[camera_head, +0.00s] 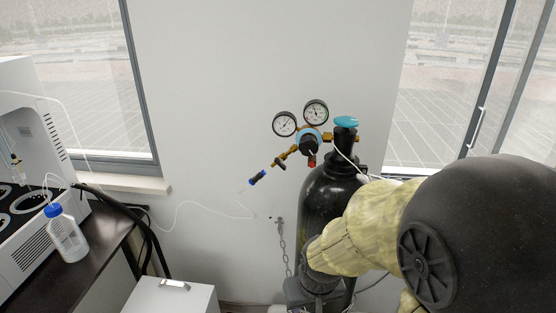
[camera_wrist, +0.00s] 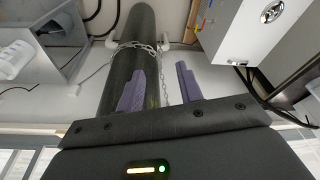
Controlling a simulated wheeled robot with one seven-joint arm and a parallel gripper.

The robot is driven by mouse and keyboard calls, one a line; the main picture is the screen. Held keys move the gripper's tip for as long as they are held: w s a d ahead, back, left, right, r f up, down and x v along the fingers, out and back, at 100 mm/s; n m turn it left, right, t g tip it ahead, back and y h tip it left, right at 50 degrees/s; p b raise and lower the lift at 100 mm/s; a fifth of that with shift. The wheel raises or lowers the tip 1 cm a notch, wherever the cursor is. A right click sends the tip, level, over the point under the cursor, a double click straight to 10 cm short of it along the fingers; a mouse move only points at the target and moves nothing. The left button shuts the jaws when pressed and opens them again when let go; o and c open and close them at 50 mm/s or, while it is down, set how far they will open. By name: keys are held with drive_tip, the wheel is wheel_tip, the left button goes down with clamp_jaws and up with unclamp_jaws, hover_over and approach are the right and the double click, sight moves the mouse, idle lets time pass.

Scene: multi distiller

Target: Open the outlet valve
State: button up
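A gas regulator with two round gauges (camera_head: 300,119) is mounted on the black gas cylinder (camera_head: 325,195) in the head view. A cyan handwheel (camera_head: 345,121) tops the cylinder. In the wrist view, my gripper (camera_wrist: 160,86) is open, its two purple fingers apart with nothing between them. The cylinder body (camera_wrist: 121,75) and its chain (camera_wrist: 148,47) lie beyond the fingers. The outlet valve is not visible in the wrist view. My arm covers the cylinder's right side in the head view.
A dark bench (camera_head: 85,250) with a white machine (camera_head: 30,150) and a blue-capped bottle (camera_head: 68,235) stands at left. A white box (camera_head: 170,297) is at the bottom. A thin white tube crosses the wall. Space left of the regulator is clear.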

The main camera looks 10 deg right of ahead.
drive_tip(key=o, duration=0.5)
drive_tip(key=shift+s+r, duration=0.2)
drive_tip(key=w+a+r+m+t+h+p, duration=0.1)
drive_tip(key=w+a+r+m+t+p, duration=0.15)
drive_tip(key=w+m+p, duration=0.35)
drive_tip(key=w+a+r+m+t+h+p, duration=0.1)
drive_tip(key=w+a+r+m+t+p, duration=0.2)
drive_tip(key=w+p, duration=0.5)
drive_tip(key=r+m+t+h+p, duration=0.1)
drive_tip(key=r+t+p, duration=0.2)
drive_tip(key=r+p, duration=0.1)
drive_tip(key=r+m+t+h+p, duration=0.1)
drive_tip(key=r+t+p, duration=0.2)
drive_tip(key=r+p, duration=0.1)
drive_tip(key=r+m+t+h+p, duration=0.1)
drive_tip(key=r+t+p, duration=0.2)
drive_tip(key=r+p, duration=0.1)
drive_tip(key=shift+s+d+r+m+h+p, duration=0.15)
drive_tip(key=shift+s+d+m+h+p, duration=0.05)
drive_tip(key=shift+s+m+h+p, duration=0.15)
drive_tip(key=shift+w+b, duration=0.15)
drive_tip(key=shift+b, duration=0.2)
